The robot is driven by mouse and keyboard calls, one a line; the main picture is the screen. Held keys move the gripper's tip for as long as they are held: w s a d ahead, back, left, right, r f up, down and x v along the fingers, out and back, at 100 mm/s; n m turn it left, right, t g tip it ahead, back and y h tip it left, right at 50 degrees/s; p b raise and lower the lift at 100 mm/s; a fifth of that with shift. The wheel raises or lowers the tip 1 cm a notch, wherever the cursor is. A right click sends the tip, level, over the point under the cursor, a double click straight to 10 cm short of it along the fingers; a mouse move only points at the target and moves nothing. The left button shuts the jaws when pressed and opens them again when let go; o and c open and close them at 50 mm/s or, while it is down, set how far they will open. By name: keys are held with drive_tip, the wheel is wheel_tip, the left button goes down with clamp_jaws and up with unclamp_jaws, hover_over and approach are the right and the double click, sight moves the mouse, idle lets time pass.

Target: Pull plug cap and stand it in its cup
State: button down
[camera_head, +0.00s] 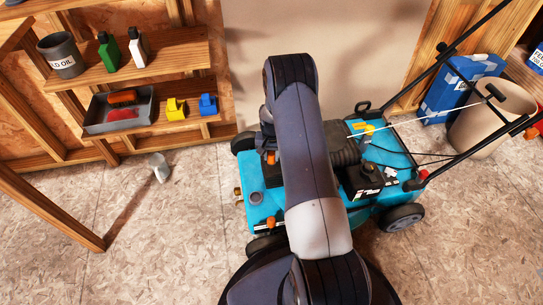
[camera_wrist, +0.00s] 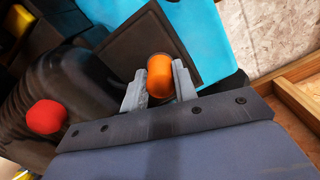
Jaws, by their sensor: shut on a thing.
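An orange rounded cap (camera_wrist: 160,72), which looks like the plug cap, sits between the two grey fingers of my gripper (camera_wrist: 160,88) in the wrist view. The fingers are shut on it. It shows in front of a black square part of the turquoise mower (camera_wrist: 205,30); I cannot tell whether it still touches the mower. In the head view my arm covers the middle of the mower (camera_head: 262,205) and hides most of my gripper. I cannot pick out its cup for certain; a yellow holder (camera_head: 176,108) and a blue holder (camera_head: 208,104) stand on the lower shelf.
A red knob (camera_wrist: 46,117) is left of the fingers. The lower shelf (camera_head: 172,124) also bears a grey tray (camera_head: 92,124) with red and orange things. A bin (camera_head: 478,128) is at the right. The floor at left is mostly clear.

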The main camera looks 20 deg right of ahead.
sight(271, 154)
wheel_tip(271, 154, up, 10)
drive_tip(key=p, duration=0.3)
drive_tip(key=shift+r, duration=0.15)
drive_tip(key=shift+r+p, duration=1.25)
drive_tip(key=shift+r, duration=0.6)
